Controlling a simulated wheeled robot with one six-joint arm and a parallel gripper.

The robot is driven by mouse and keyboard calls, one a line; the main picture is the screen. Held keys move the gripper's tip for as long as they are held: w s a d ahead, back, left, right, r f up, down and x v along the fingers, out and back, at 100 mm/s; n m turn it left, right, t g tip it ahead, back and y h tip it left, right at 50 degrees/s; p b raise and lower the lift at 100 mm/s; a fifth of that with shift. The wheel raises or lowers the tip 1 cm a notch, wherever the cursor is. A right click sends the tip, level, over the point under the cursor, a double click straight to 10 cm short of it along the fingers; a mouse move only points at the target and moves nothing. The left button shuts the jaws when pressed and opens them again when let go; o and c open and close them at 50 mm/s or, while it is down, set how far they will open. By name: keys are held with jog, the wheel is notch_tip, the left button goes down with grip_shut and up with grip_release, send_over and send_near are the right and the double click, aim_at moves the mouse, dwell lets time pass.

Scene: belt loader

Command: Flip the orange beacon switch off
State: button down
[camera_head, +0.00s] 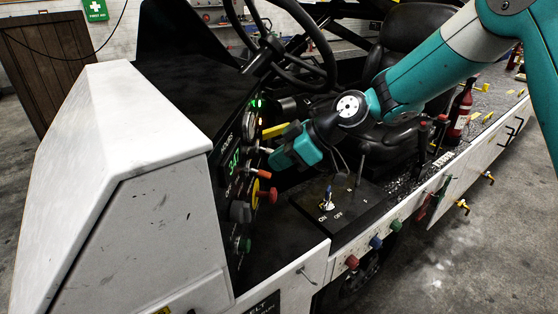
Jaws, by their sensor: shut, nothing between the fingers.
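A small orange-tipped switch (254,171) sticks out from the black dashboard panel, below a pale-tipped switch (262,150). I take the orange one as the beacon switch; its label and its on or off position are too small to read. My gripper (279,158) is just right of the panel, pointing left and slightly down towards these switches. Its fingers are shut and empty. I cannot tell whether the fingertips touch a switch.
A red knob on yellow (265,193) and a dark knob (240,212) sit below. A metal switch (327,201) marked ON and OFF stands on the black console. The steering wheel (300,60) and seat (410,50) are behind. The white hood (110,130) fills the left.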

jog(key=shift+r, duration=0.1)
jog(key=b+v, duration=0.1)
jog(key=v, duration=1.2)
jog(key=shift+s+d, duration=0.1)
jog(key=shift+s, duration=0.05)
jog(key=s+f+m+g+h, duration=0.2)
jog(key=s+m+h, duration=0.3)
jog(key=s, duration=2.1)
jog(key=m, duration=0.3)
jog(key=shift+d+f+h, duration=0.3)
jog(key=shift+d+f, duration=0.1)
